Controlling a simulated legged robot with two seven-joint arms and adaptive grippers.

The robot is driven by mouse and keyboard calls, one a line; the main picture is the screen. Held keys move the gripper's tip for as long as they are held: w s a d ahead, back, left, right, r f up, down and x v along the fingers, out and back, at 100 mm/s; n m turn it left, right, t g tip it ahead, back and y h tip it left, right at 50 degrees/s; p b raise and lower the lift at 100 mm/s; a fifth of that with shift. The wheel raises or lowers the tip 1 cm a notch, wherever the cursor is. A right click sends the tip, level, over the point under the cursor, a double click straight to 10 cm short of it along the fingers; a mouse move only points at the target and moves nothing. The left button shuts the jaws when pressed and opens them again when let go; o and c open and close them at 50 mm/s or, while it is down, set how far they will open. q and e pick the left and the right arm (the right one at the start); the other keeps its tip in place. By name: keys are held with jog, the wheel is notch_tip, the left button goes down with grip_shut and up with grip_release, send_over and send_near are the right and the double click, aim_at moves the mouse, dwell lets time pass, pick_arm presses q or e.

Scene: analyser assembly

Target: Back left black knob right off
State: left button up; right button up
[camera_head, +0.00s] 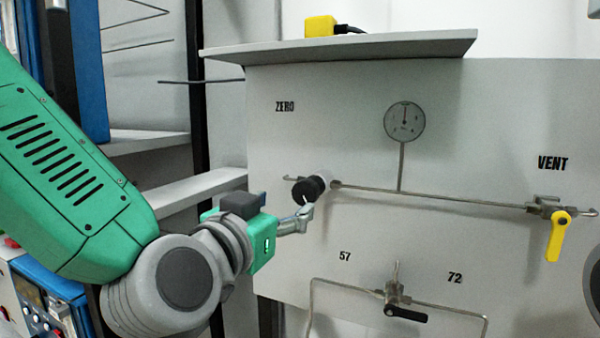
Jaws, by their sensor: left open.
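The black knob (308,189) sits on the thin pipe below the ZERO label, at the left of the grey panel. My left gripper (306,211) is just below and in front of the knob, with its fingers close to the knob's lower edge. It is open; I cannot tell whether a finger touches the knob. My green left arm comes in from the left. My right gripper does not show.
The grey panel (450,110) carries a round gauge (404,121), a yellow VENT handle (557,236) at the right, and a black-handled valve (405,313) between 57 and 72. A yellow object (320,27) lies on the top ledge (400,48). Shelves stand left.

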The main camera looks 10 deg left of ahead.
aim_at(303, 196)
pick_arm(q)
jog(key=w+d, duration=0.1)
jog(key=w, duration=0.1)
jog(key=w+d+p, duration=0.1)
jog(key=w, duration=0.1)
jog(key=w+d, duration=0.1)
jog(key=w, duration=0.2)
jog(key=shift+a, duration=0.6)
jog(key=c, duration=1.1)
jog(key=shift+d+r, duration=0.1)
jog(key=shift+d, duration=0.2)
jog(key=shift+c, duration=0.3)
